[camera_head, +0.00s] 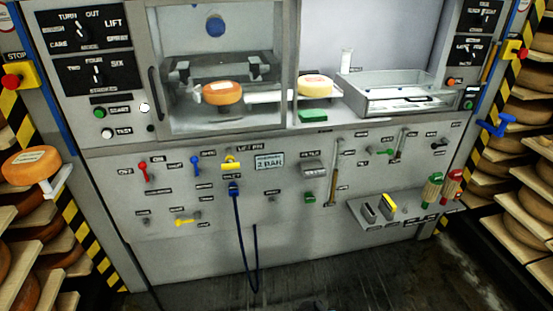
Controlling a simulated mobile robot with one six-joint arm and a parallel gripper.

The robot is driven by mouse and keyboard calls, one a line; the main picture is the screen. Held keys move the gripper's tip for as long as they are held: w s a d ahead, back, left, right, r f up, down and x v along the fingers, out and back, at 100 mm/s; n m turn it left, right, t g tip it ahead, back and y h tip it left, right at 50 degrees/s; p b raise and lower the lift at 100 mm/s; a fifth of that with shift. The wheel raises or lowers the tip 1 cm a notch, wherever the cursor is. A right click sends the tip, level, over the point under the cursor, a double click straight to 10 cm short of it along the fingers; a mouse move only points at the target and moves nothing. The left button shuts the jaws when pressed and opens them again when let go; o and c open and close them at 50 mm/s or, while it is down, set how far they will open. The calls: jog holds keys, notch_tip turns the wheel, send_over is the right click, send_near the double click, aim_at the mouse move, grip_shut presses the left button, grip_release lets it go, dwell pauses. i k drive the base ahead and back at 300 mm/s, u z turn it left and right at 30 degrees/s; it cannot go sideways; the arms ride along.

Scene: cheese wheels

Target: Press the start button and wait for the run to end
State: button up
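The green start button (100,112) is on the left of the grey machine panel (300,225), beside a label that reads START. A small white round lamp or button (144,107) is to the right of that label. A white button (107,134) labelled TEST is just below. An orange cheese wheel (222,93) is inside the machine's left chamber, under a dark metal fixture (190,68). A paler cheese wheel (314,85) is in the bay to its right. Whether the machine is running cannot be told. My gripper is not in view.
Red stop buttons are at the left (12,81) and right (523,53). Dials (83,29), levers (143,170) and a hanging blue cord (240,240) crowd the panel. A clear tray (390,85) is at right. Cheese shelves flank both sides. The floor (370,275) ahead is clear.

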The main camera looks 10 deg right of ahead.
aim_at(99, 113)
jog(key=z, duration=0.05)
jog(key=k, duration=0.2)
jog(key=u, duration=0.2)
jog(key=i, duration=0.95)
jog(key=u, duration=4.15)
jog(key=i, duration=0.1)
jog(key=z, duration=2.9)
